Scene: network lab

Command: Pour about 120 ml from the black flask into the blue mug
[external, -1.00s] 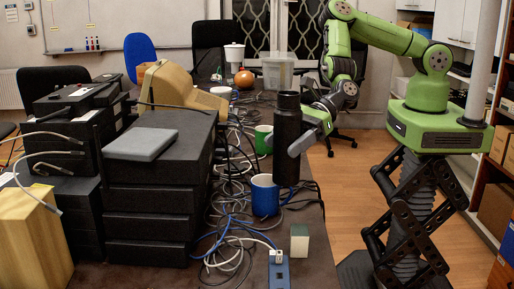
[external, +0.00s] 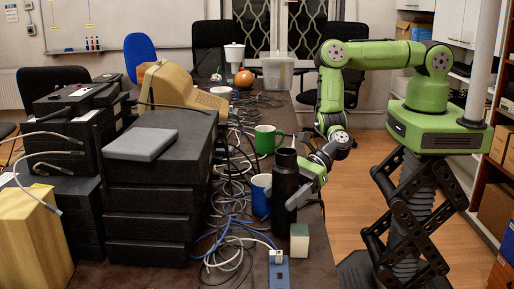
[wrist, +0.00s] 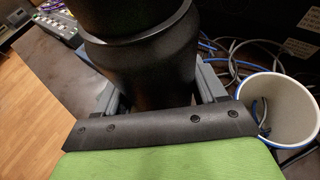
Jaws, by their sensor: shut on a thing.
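The black flask (external: 284,185) is upright in my gripper (external: 300,188), in front of and slightly right of the blue mug (external: 260,196). It partly hides the mug in the external view. In the wrist view my gripper (wrist: 163,88) has a grey finger on each side of the flask (wrist: 145,45). The blue mug (wrist: 277,110) stands upright to the right there, apart from the flask, its pale inside partly showing. I cannot tell how much liquid it holds, or whether the flask's base touches the table.
A green mug (external: 265,140) stands farther back. Tangled cables (external: 228,205) cover the table left of the blue mug. Black boxes (external: 158,190) are stacked farther left.

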